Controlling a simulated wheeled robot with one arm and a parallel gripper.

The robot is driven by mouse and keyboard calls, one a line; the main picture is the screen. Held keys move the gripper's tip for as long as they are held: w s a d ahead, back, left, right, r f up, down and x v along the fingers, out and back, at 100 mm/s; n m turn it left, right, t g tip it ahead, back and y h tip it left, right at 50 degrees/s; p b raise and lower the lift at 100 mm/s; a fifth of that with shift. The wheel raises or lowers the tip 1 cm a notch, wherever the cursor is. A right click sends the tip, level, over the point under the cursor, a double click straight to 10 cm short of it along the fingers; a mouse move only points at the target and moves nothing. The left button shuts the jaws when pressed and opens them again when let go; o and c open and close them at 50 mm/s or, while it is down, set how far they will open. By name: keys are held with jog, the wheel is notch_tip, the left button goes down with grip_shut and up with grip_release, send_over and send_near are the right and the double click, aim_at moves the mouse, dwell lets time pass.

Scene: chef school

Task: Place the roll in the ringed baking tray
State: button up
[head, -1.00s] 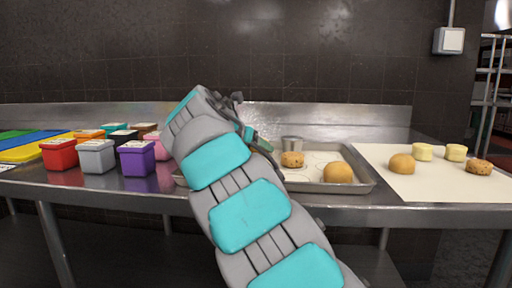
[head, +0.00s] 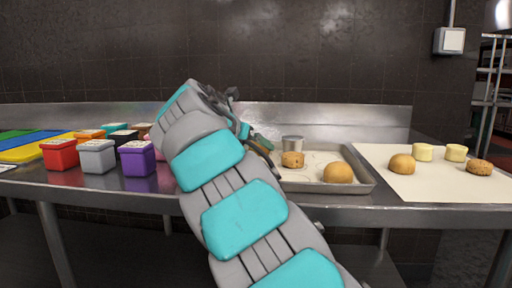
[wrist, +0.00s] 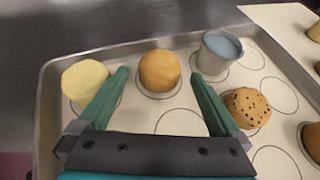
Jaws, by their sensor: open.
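The baking tray (head: 368,183) has a liner with printed rings and lies on the steel counter. A golden roll (wrist: 160,71) sits in a ring near one side of the tray. My gripper (wrist: 159,74) is open, and in the wrist view this roll appears between and just beyond its fingertips, not clasped. Another golden roll (head: 338,173) sits at the tray's near right. A third golden roll (head: 402,164) lies on the paper sheet right of the tray.
The tray also holds a pale round piece (wrist: 84,80), a metal cup (wrist: 218,52) and a speckled bun (wrist: 247,108). Pale pieces (head: 423,152) and a speckled bun (head: 479,167) lie on the paper sheet (head: 435,187). Several coloured containers (head: 97,157) stand on the left.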

jog(key=v, duration=0.9)
jog(key=shift+s+a+r, duration=0.1)
jog(key=shift+s, duration=0.2)
